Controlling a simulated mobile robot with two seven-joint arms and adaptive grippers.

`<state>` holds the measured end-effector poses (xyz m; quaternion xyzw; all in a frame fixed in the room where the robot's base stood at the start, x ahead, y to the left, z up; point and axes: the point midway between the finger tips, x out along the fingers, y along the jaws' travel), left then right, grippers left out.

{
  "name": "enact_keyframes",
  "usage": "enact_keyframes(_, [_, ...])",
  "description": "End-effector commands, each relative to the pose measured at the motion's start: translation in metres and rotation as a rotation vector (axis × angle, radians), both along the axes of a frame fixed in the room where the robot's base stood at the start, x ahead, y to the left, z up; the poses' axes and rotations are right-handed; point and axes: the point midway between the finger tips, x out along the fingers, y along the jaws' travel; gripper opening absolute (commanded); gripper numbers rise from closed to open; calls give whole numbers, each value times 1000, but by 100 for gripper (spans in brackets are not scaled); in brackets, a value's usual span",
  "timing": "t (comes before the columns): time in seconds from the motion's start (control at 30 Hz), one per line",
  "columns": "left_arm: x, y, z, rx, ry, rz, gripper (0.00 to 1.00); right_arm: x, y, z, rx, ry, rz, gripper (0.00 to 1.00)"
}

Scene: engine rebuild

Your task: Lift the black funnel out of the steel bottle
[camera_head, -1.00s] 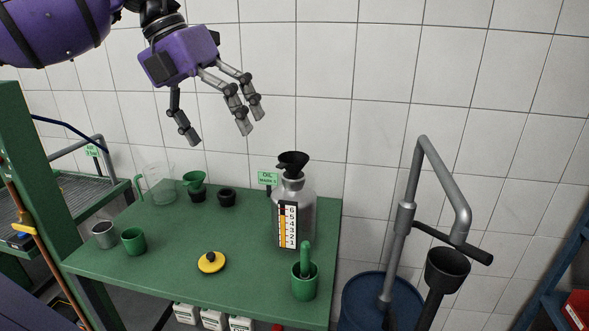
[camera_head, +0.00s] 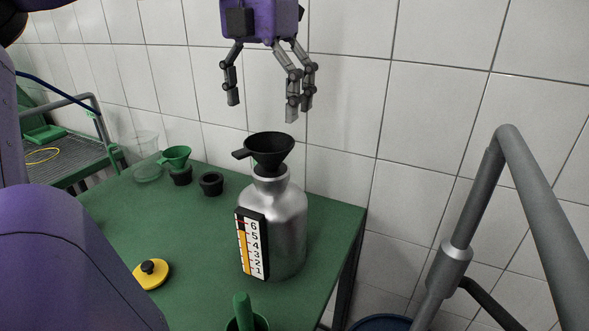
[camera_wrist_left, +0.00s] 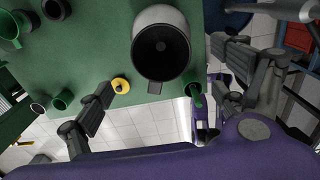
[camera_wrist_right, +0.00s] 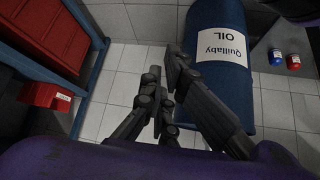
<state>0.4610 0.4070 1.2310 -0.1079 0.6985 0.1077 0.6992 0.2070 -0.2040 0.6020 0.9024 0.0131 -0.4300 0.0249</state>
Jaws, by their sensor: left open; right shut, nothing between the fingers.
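The black funnel (camera_head: 270,150) sits in the neck of the steel bottle (camera_head: 287,222), its side tab pointing left. The bottle stands upright near the right edge of the green table, with a numbered scale on its front. My left gripper (camera_head: 268,103) is open, fingers pointing down, above the funnel and apart from it. In the left wrist view the funnel (camera_wrist_left: 161,52) shows from above, with the open left fingers (camera_wrist_left: 170,105) on either side of the picture. My right gripper (camera_wrist_right: 165,80) is shut and empty, shown only in its own wrist view, over the floor.
A yellow lid (camera_head: 152,273), a green funnel (camera_head: 175,157), black rings (camera_head: 211,184) and a clear jug (camera_head: 146,157) are on the green table (camera_head: 190,228). A green cup with a handle (camera_head: 246,318) is in front of the bottle. A grey pipe (camera_head: 470,205) rises at right.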

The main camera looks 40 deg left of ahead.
Motion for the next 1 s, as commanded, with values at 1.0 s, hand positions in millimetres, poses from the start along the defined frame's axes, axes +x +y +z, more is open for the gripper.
enact_keyframes(1.0, [3,1,-79,-1,2,0,75,-16,-2,7,1,24,-8,0])
